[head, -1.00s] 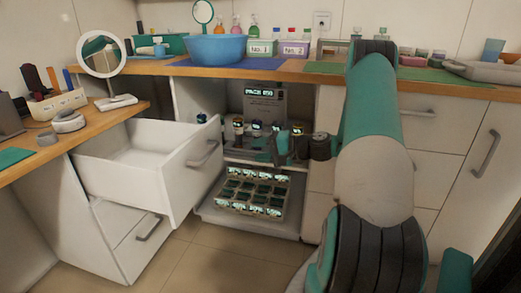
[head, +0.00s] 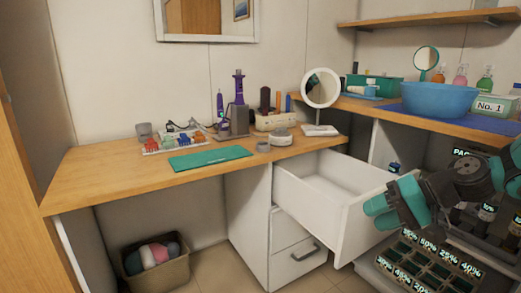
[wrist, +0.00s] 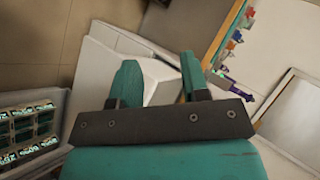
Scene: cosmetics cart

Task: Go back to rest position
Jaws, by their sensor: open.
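My gripper (head: 385,206) shows at the right of the head view, in front of the open drawer's right side. In the wrist view, my gripper's two teal fingers (wrist: 158,82) are apart with nothing between them. The open white drawer (head: 345,222) is empty where I can see into it. It also shows beyond the fingers in the wrist view (wrist: 105,70).
A tray of labelled compartments (head: 405,265) sits low at the right. The wooden counter (head: 100,175) holds a green mat (head: 210,158), a round mirror (head: 321,88) and hair tools. A bin (head: 157,270) with rolled items stands below. Floor between bin and drawers is clear.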

